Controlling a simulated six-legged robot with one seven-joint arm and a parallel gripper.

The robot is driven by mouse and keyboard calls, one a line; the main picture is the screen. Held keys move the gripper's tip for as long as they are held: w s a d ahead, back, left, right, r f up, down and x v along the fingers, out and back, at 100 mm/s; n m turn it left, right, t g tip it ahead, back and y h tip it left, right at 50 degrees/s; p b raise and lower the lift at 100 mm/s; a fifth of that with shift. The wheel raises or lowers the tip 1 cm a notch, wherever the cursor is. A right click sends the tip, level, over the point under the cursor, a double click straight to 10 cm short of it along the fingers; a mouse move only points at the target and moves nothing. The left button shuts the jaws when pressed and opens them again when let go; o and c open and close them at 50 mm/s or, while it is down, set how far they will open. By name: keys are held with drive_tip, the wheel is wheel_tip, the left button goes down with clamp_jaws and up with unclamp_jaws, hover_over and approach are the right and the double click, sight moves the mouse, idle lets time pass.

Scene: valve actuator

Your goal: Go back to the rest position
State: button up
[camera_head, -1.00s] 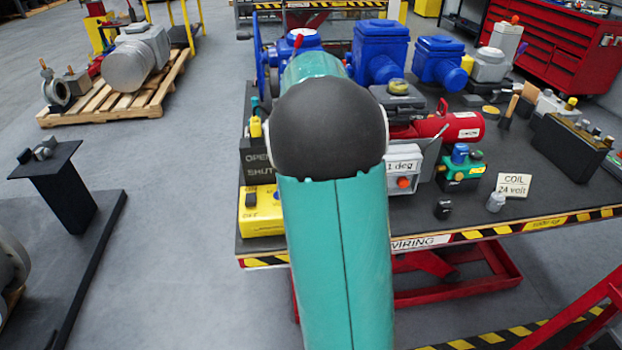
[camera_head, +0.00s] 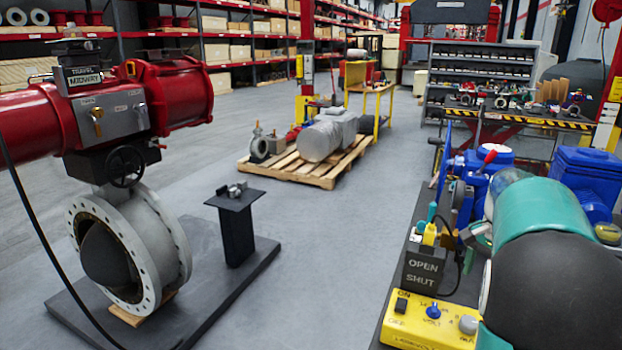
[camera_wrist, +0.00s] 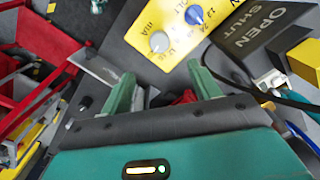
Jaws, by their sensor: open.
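My gripper (camera_wrist: 163,92) shows in the wrist view with its two green fingers spread apart and nothing held between them. It hangs over the dark workbench top. A yellow control box with knobs (camera_wrist: 160,38) and a dark OPEN/SHUT sign (camera_wrist: 262,28) lie beyond the fingertips. In the head view my green and black arm fills the lower right and hides part of the bench, and my gripper is out of sight. The yellow box (camera_head: 428,322) and the OPEN/SHUT sign (camera_head: 425,270) stand on the bench's left end.
A red actuator (camera_head: 105,105) on a grey flanged valve (camera_head: 130,255) stands at left on a dark base, beside a small black stand (camera_head: 236,225). A wooden pallet (camera_head: 310,165) carries grey equipment. Blue housings (camera_head: 585,175) crowd the bench at right. Grey floor between is clear.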

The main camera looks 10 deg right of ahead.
drive_tip(key=s+a+r+n+t, duration=0.1)
drive_tip(key=s+a+r+n, duration=0.15)
drive_tip(key=a, duration=0.65)
drive_tip(key=s+a+r+n+t, duration=0.2)
drive_tip(key=s+a+n, duration=0.15)
drive_tip(key=a, duration=0.45)
drive_tip(key=s+a+f+n+t, duration=0.2)
drive_tip(key=s+a+f+n, duration=0.1)
drive_tip(key=s+a+n, duration=0.5)
drive_tip(key=s+a, duration=0.3)
drive_tip(key=a, duration=0.3)
drive_tip(key=shift+t, duration=0.3)
drive_tip(key=shift+c, duration=0.2)
drive_tip(key=shift+s, duration=0.1)
drive_tip(key=c, duration=0.5)
drive_tip(key=shift+d, duration=0.1)
